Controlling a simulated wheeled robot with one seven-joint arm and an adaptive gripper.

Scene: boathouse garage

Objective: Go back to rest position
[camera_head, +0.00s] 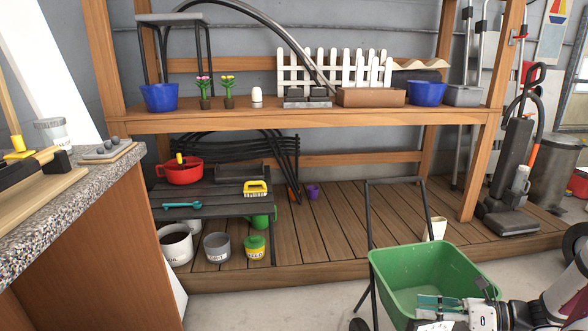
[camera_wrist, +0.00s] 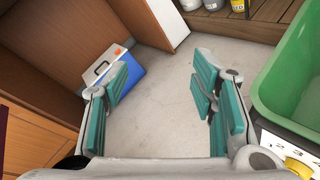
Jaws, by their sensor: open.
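My gripper (camera_wrist: 160,97) is open in the wrist view, with its teal-padded fingers wide apart and nothing between them. Bare concrete floor shows below and between the fingers. In the head view my arm comes in from the lower right, and the gripper end (camera_head: 437,308) lies in front of the green wheelbarrow tub (camera_head: 465,259). The tub's edge also shows at the right of the wrist view (camera_wrist: 262,95). I cannot tell from the head view how far the gripper is from the tub.
A wooden shelf (camera_head: 310,121) with pots stands at the back. A speckled counter (camera_head: 60,200) is at left. A blue and white cooler (camera_wrist: 125,75) sits on the floor beside a wooden cabinet. A vacuum cleaner (camera_head: 513,170) stands at right. The floor (camera_head: 270,305) in front is clear.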

